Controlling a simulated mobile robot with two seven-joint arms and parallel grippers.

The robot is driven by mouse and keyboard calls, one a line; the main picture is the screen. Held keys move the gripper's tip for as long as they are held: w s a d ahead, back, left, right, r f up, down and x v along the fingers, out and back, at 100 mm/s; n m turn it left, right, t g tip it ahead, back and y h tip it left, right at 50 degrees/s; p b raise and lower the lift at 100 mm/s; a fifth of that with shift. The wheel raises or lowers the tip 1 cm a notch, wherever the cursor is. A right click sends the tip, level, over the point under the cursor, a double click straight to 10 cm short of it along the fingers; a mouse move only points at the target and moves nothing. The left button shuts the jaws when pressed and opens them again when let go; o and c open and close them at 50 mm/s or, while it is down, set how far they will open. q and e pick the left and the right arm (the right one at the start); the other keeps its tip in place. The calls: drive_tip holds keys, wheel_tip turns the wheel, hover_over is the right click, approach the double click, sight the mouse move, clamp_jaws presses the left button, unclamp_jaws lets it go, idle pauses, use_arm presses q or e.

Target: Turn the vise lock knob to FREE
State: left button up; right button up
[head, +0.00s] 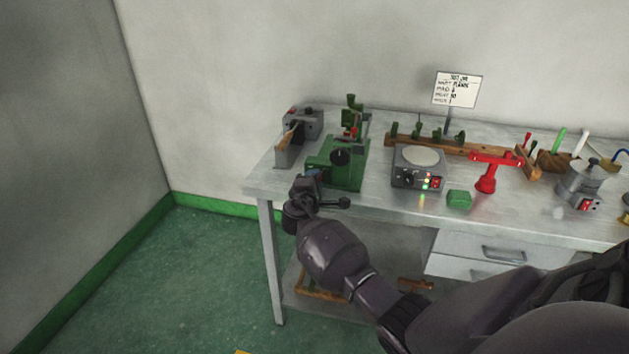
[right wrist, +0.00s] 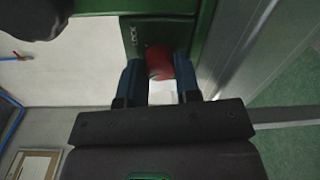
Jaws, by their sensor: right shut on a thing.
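The green machine with the vise (head: 350,174) stands near the left front of the bench. In the right wrist view, a red knob (right wrist: 158,62) sits on the green body (right wrist: 205,35), beside a dark plate marked LOCK (right wrist: 133,34). My right gripper (right wrist: 160,78) has its blue-grey fingers on either side of the red knob and is shut on it. In the head view my right gripper (head: 312,176) is at the machine's front left, and the red knob is hidden there. The knob's pointing direction cannot be told. My left gripper is not in view.
A grey device (head: 303,124) stands left of the machine. A hot plate unit (head: 418,181), a green block (head: 459,199) and a red stand (head: 487,178) are to the right. A wooden rack (head: 450,143) and a sign (head: 457,89) are behind. The bench edge is close below my arm.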

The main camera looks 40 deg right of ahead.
drive_tip(key=shift+f, duration=0.1)
drive_tip(key=o, duration=0.9)
drive_tip(key=shift+a, duration=0.1)
drive_tip(key=p+v, duration=0.1)
drive_tip(key=v, duration=0.9)
drive_tip(key=shift+s+a, duration=0.2)
drive_tip(key=shift+s, duration=0.1)
